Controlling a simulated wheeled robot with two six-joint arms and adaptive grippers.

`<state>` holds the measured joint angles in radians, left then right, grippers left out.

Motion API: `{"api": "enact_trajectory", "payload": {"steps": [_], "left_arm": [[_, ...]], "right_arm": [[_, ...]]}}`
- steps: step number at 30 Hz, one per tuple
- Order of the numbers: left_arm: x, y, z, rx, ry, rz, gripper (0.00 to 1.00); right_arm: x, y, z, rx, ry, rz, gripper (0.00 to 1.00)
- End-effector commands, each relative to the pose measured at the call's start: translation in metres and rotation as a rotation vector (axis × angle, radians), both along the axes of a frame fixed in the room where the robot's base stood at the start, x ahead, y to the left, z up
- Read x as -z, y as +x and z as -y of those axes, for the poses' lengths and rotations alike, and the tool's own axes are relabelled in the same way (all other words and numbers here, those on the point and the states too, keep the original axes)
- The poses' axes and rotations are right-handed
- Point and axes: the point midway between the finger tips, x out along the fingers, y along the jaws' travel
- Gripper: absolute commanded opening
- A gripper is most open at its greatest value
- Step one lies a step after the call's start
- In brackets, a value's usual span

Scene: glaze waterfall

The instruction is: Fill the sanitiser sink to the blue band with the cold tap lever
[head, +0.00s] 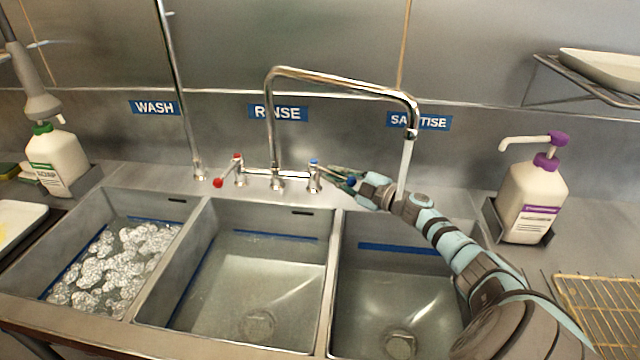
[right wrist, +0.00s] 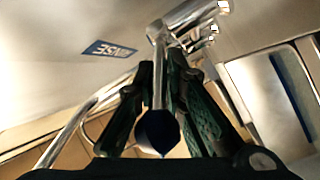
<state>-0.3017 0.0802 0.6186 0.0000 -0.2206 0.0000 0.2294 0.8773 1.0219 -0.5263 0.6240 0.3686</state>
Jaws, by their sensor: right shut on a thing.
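My right gripper (head: 343,180) reaches the cold tap lever at the back ledge. In the right wrist view, its fingers (right wrist: 160,110) are shut around the lever, whose dark blue knob (right wrist: 158,132) faces the camera. The blue-marked cold tap (head: 314,178) stands right of the spout base. The swivel spout (head: 345,82) points over the sanitiser sink (head: 338,262), and a stream of water (head: 404,168) falls from it. The sink holds clear water (head: 385,305), its surface below the blue band (head: 400,248). My arm hides the sink's right side. My left gripper is out of view.
The red-knobbed hot lever (head: 218,182) is left of the spout. The rinse sink (head: 200,262) holds clear water; the wash sink (head: 150,262) holds suds. A purple-collared pump bottle (head: 533,200) and a wire rack (head: 602,305) are at right. A green-collared bottle (head: 58,160) is at left.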

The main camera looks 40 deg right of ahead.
Motion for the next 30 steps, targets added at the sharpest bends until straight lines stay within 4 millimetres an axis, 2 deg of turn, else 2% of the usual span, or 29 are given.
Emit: {"api": "enact_trajectory", "payload": {"steps": [1, 14, 15, 18, 26, 30], "left_arm": [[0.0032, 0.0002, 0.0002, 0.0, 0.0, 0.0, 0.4], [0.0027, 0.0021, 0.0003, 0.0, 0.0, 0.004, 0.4], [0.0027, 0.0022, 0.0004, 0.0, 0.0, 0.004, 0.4], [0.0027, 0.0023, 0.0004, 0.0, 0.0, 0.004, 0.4], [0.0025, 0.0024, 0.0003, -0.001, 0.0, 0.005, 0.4], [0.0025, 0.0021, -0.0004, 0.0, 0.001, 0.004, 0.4]], "right_arm": [[0.007, -0.0031, 0.0027, 0.0, -0.001, -0.011, 0.0], [0.0041, -0.0045, 0.0047, -0.005, 0.0, -0.01, 0.0], [0.0041, -0.0044, 0.0046, -0.005, 0.0, -0.01, 0.17], [0.003, -0.0037, 0.0042, -0.005, -0.001, -0.009, 0.32], [0.0009, -0.003, 0.0035, -0.007, -0.001, -0.005, 0.32], [0.0013, -0.0118, 0.0063, -0.007, -0.004, -0.006, 0.32]]}}
